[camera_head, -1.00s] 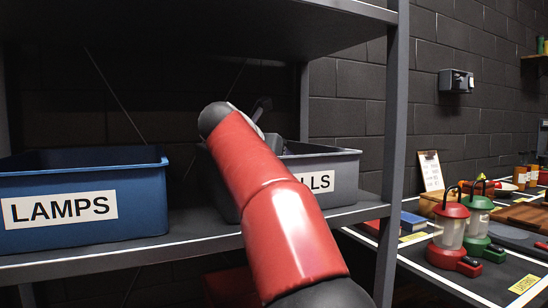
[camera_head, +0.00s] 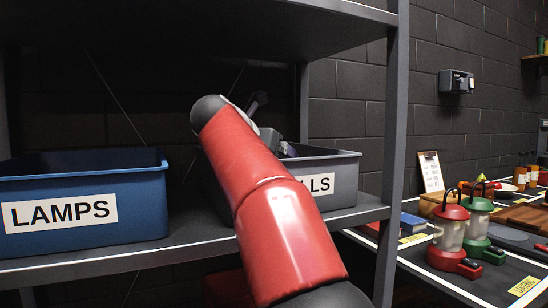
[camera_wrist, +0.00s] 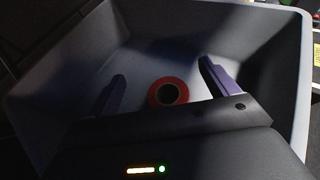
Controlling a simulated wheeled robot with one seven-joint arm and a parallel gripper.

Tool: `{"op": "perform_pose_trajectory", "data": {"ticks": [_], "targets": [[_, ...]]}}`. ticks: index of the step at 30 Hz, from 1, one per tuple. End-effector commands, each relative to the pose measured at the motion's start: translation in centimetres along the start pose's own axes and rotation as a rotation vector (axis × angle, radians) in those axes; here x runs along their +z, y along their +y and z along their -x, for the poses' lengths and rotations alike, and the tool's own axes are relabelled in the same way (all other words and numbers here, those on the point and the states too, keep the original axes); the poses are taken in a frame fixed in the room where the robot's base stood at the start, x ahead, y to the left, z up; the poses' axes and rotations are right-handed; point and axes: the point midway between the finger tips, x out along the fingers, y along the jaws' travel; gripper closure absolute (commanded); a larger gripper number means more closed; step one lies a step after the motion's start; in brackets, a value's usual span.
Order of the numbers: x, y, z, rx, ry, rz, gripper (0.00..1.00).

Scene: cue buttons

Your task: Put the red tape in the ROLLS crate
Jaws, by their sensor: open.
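The red tape (camera_wrist: 168,92) is a roll with a dark centre; in the wrist view it lies on the floor of the grey ROLLS crate (camera_wrist: 280,22), between and beyond my finger lines. My gripper (camera_wrist: 163,80) is open, its two purple fingers apart on either side of the roll in the picture. No contact with the tape shows. In the head view the grey crate (camera_head: 340,172) stands on the shelf, its label partly covered by my red arm. The tape is hidden there.
A blue LAMPS crate (camera_head: 85,195) stands to the left on the same shelf (camera_head: 200,240). A shelf post (camera_head: 392,130) rises right of the grey crate. To the right, a table holds a red lantern (camera_head: 449,232), a green lantern (camera_head: 478,222) and other items.

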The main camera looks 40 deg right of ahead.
Motion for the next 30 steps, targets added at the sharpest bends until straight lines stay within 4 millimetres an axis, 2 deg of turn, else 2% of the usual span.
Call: {"op": "perform_pose_trajectory", "data": {"ticks": [1, 6, 12, 18, 30], "targets": [[-0.1, 0.1, 1.5, 0.004, -0.004, 0.000, 0.14], [0.0, 0.1, 5.4, 0.005, -0.003, 0.001, 0.14], [-0.1, 0.1, 8.7, 0.004, -0.001, 0.001, 0.14], [-0.1, 0.0, 10.0, 0.002, -0.001, 0.000, 0.14], [-0.1, 0.0, 10.0, 0.001, 0.000, 0.000, 0.14]]}}
